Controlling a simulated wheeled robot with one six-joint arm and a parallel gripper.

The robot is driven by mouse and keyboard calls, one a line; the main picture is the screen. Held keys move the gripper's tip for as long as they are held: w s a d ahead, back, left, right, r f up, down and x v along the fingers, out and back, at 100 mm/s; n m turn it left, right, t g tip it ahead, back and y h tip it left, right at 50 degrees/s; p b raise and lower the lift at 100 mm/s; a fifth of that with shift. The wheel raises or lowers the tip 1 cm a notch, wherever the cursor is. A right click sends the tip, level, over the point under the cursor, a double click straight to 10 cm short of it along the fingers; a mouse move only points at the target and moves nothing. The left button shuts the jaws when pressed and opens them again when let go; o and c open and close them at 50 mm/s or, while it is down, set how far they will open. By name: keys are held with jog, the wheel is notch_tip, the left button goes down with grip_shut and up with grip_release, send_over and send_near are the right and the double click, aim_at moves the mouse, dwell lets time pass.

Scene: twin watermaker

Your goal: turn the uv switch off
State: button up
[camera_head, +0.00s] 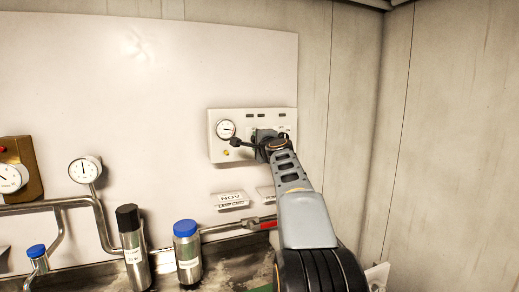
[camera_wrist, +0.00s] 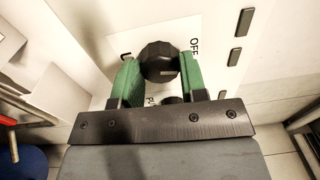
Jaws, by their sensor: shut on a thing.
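A black rotary switch knob (camera_wrist: 159,58) sits on a white panel plate, with "OFF" printed to its right in the wrist view. A partly covered label starting "PU" is below it. My gripper (camera_wrist: 159,72) is shut on the knob, one green finger pad on each side. In the head view my gripper (camera_head: 268,141) is at the right part of the white control panel (camera_head: 219,154) and hides the knob there. I cannot tell which position the knob points to.
The panel has a round gauge (camera_head: 225,129) at its left. Paper tags (camera_head: 230,199) hang below it. A red-handled valve (camera_head: 267,225) and pipe run under my arm. A blue-capped bottle (camera_head: 187,255) and a black-capped bottle (camera_head: 133,245) stand left of my arm.

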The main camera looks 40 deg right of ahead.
jog(key=shift+n+b, duration=0.65)
jog(key=shift+n, duration=0.45)
jog(key=o, duration=0.9)
jog(key=b+v, duration=0.4)
jog(key=v, duration=0.9)
jog(key=shift+s+f+b, duration=0.1)
jog(key=shift+s+b, duration=0.3)
